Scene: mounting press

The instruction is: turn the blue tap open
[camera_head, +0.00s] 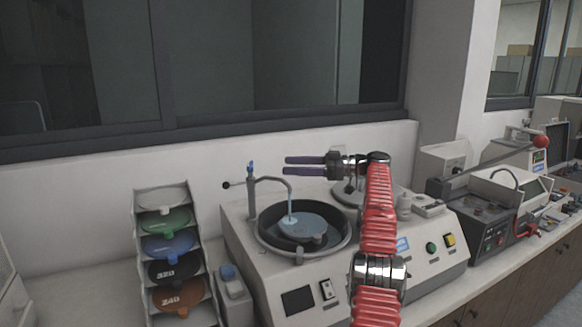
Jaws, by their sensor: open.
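The tap stands at the back left of a white polishing machine (380,265). It has a grey curved pipe (272,180) and a small blue piece (250,168) at the top of its upright. A thin lever with a dark knob (226,185) sticks out to its left. A pale blue strip shows below the spout, over the round bowl (262,240); I cannot tell whether it is water or a nozzle. My gripper (287,165) points left, its two dark fingers apart and empty. In the picture it is right of the blue piece, above the spout, with a gap between; depth is unclear.
A rack (140,245) with several coloured discs stands left of the machine. A white wall and window ledge run behind. Other equipment with a red-knobbed lever (540,142) stands right.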

